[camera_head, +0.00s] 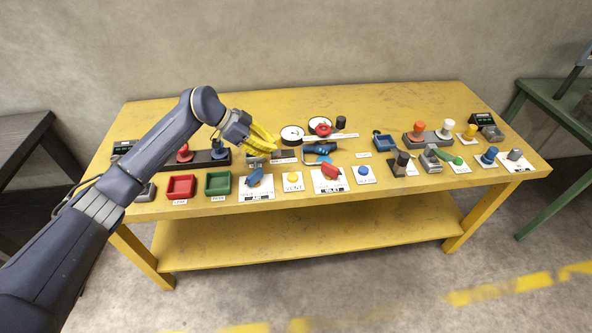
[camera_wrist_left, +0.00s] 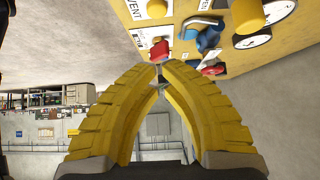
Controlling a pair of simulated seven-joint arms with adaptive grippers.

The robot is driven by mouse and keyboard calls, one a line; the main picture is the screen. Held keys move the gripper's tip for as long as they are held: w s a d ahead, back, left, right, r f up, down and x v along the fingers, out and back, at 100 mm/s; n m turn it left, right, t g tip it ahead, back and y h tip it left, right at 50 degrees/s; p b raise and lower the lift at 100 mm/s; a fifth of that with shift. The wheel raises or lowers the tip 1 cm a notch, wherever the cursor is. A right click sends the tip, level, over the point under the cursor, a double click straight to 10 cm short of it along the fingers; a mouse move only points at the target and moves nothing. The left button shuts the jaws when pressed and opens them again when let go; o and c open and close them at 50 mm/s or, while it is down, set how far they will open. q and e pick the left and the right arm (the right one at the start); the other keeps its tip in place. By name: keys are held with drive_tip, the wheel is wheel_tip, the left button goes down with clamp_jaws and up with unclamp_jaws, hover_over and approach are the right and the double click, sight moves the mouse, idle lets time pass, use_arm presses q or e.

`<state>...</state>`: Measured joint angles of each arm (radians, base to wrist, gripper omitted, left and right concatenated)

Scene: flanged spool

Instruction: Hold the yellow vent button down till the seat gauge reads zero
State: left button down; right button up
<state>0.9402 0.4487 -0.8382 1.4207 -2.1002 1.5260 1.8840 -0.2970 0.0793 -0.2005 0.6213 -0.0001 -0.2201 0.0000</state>
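The yellow vent button (camera_head: 292,177) stands on a white plate marked VENT near the table's front edge. A yellow button beside a VENT label also shows at the top of the left wrist view (camera_wrist_left: 157,8). My left gripper (camera_head: 276,143) is above the table, behind the vent button and apart from it. Its curved yellow fingers meet at the tips in the left wrist view (camera_wrist_left: 160,70), with nothing seen between them. Two round white dials, one left (camera_head: 291,134) and one right (camera_head: 320,122), stand at the back; I cannot read them or tell which is the seat gauge. My right gripper is not in view.
A blue lever (camera_head: 254,178) and a red handle (camera_head: 330,172) flank the vent button. A blue button (camera_head: 363,170) is farther right. Red (camera_head: 181,187) and green (camera_head: 218,183) trays lie left. Several knobs crowd the right side. The back edge is mostly clear.

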use_arm(q)
drive_tip(key=shift+d+f, duration=0.1)
hover_over(293, 176)
wheel_tip(293, 176, down, 7)
drive_tip(key=shift+d+f, duration=0.1)
drive_tip(key=shift+d, duration=0.05)
wheel_tip(293, 176, down, 2)
drive_tip(key=shift+f, duration=0.85)
